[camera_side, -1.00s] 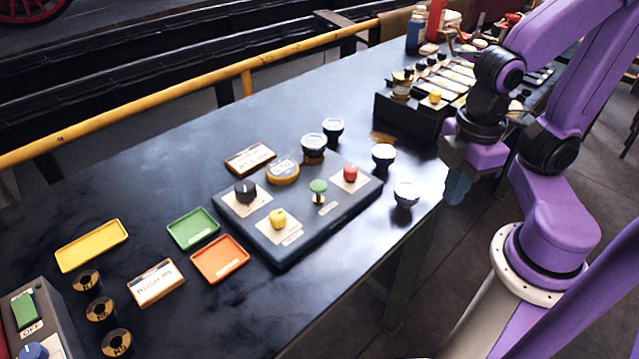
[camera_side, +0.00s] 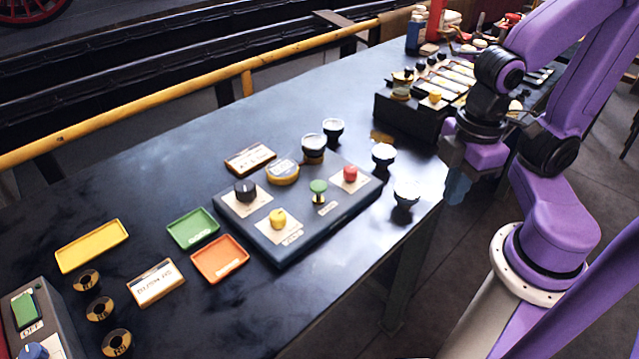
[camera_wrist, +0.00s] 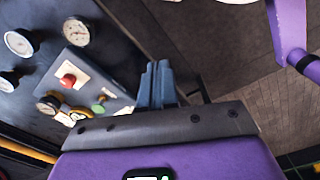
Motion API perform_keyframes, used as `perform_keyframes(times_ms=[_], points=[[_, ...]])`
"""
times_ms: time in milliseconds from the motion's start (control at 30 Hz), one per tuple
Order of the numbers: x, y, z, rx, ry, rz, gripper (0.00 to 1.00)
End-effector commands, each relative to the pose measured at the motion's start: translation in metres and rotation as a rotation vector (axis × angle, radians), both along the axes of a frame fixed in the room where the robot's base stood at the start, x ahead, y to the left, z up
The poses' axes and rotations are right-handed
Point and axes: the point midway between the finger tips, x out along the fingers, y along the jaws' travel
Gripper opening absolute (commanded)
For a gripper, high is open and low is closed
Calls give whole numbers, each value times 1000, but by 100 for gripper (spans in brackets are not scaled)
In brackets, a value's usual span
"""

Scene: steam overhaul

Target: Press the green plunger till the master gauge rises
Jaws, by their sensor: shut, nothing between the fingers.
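The green plunger (camera_side: 318,187) stands up from the dark control block (camera_side: 285,247), between a yellow knob and a red button. It also shows in the wrist view (camera_wrist: 98,108), left of my fingers. My gripper (camera_side: 457,190) is shut and empty, hanging off the bench's right edge, well to the right of the plunger and apart from it. Its blue-grey fingers show together in the wrist view (camera_wrist: 157,78). Several round gauges stand around the block, one of them at the near right (camera_side: 406,190). I cannot read their needles or tell which is the master.
The block also bears a black knob (camera_side: 245,190), a yellow knob (camera_side: 278,218) and a red button (camera_side: 350,173). Green (camera_side: 193,229) and orange (camera_side: 220,259) trays lie to its left. A dark rack (camera_side: 400,116) stands farther back. The bench between block and rack is mostly clear.

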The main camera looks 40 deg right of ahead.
Motion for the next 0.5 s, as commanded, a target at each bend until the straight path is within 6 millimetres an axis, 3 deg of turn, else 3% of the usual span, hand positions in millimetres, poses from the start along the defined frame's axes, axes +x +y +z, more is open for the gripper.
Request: perform_keyframes(times_ms=[267, 500], points=[[2, 15, -2, 62, 19, 21, 0], [23, 72, -1, 313, 7, 81, 0]])
